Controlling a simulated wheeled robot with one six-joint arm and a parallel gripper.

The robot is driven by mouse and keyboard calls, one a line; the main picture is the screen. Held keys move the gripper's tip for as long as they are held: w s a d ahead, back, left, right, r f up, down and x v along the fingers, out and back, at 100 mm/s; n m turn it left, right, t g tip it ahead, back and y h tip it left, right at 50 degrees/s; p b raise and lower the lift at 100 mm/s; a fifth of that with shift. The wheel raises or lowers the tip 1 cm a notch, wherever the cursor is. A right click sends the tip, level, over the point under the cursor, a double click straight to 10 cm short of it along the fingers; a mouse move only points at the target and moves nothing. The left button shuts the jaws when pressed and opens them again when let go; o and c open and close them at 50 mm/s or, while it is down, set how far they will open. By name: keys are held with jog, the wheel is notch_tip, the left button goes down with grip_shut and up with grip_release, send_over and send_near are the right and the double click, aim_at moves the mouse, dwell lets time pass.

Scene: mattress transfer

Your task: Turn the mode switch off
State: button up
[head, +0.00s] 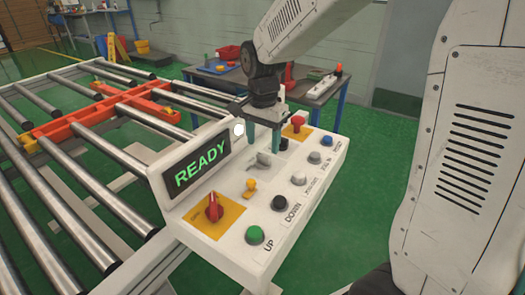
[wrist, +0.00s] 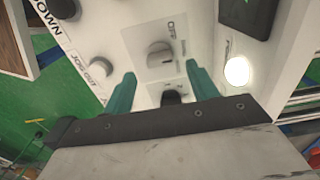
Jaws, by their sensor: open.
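A grey rotary knob (wrist: 160,55) with an OFF mark beside it is on the white control panel, just beyond my fingertips in the wrist view. I take it for the mode switch; in the head view it is the grey knob (head: 264,158) in the middle of the panel. My gripper (head: 263,146) points down over the panel, its two green fingers open with nothing between them. In the wrist view my gripper (wrist: 160,76) has fingertips to either side, short of the grey knob. A dark knob (wrist: 172,97) is partly hidden near the gripper base.
The panel has a READY display (head: 200,168), a red rotary switch (head: 213,208) on yellow, a yellow knob (head: 250,187), a red button (head: 298,122) and a row of push buttons including green UP (head: 254,235). A roller conveyor (head: 85,150) lies left; a table (head: 300,82) stands behind.

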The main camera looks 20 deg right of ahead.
aim_at(263, 156)
jog(key=shift+f, duration=1.9)
jog(key=c, duration=1)
jog(key=shift+n, duration=0.3)
jog(key=n, duration=0.4)
jog(key=shift+s, duration=0.1)
jog(key=n, duration=0.5)
jog(key=shift+n, duration=0.3)
